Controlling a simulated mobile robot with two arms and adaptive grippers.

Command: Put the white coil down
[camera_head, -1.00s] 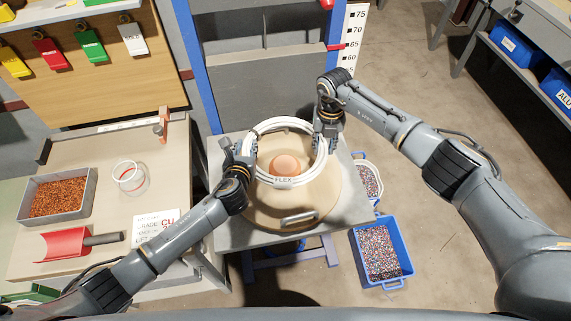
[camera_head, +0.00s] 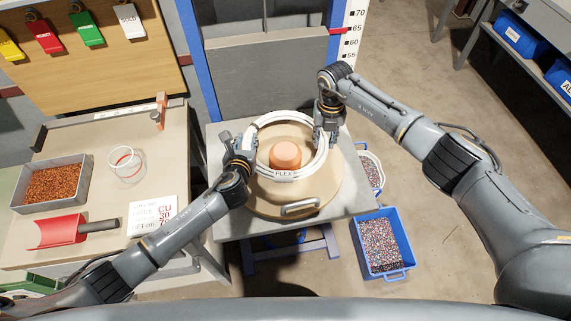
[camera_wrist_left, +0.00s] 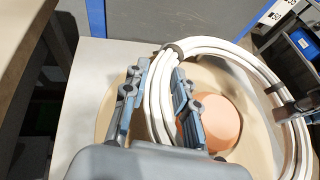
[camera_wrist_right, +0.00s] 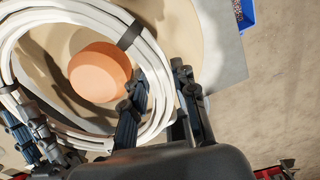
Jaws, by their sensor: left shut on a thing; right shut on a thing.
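The white coil (camera_head: 287,175) is a ring of several turns with dark ties and a FLEX label. It is around the orange-brown hub (camera_head: 286,154) in the head view, over the round tan disc (camera_head: 320,197). My left gripper (camera_head: 243,147) is shut on the coil's left side; the left wrist view shows the coil (camera_wrist_left: 157,100) between its fingers. My right gripper (camera_head: 326,130) is shut on the coil's right side, seen also in the right wrist view (camera_wrist_right: 155,110). I cannot tell whether the coil touches the disc.
The disc is on a grey table (camera_head: 225,225). A bench at left holds a tray of copper granules (camera_head: 57,184), a red scoop (camera_head: 62,232) and a clear ringed container (camera_head: 125,163). A blue bin (camera_head: 383,245) of mixed granules stands on the floor at right.

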